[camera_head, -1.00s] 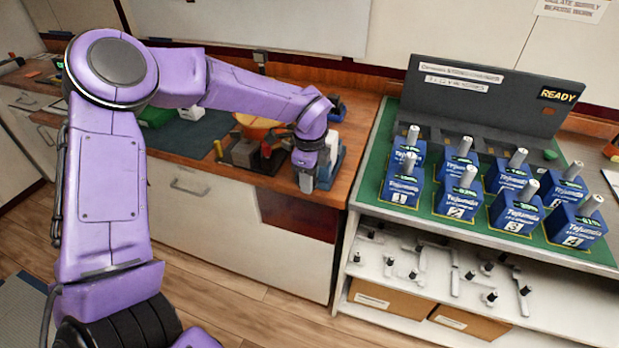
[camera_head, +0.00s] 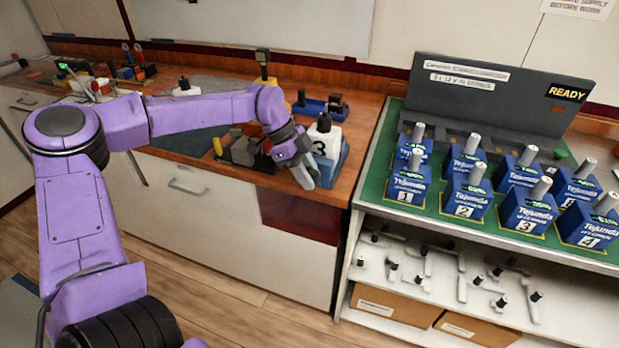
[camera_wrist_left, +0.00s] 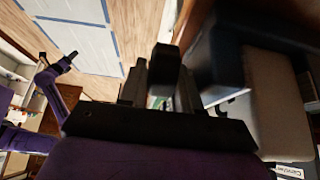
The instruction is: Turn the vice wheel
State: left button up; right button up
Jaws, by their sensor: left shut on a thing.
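The blue vice (camera_head: 335,172) stands at the front right end of the wooden bench, with a white block marked 3 (camera_head: 325,145) in it. My left gripper (camera_head: 304,178) is at the vice's front left side, tilted. In the left wrist view a dark bar with a rounded end (camera_wrist_left: 164,64) sits between the fingers, and the gripper is shut on it; it appears to be the vice wheel's handle. The rest of the wheel is hidden by the gripper in the head view. A purple arm (camera_wrist_left: 60,95) shows small at the left of the wrist view; its jaws are unclear.
A green-topped cart (camera_head: 375,180) with several blue numbered batteries stands just right of the vice. Its lower shelf (camera_head: 400,275) holds several small handled parts. Loose tools and blocks (camera_head: 240,148) lie on the bench left of the vice. The floor in front is clear.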

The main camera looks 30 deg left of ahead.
pick_arm(q)
jog(key=shift+h, duration=0.5)
jog(key=o, duration=0.7)
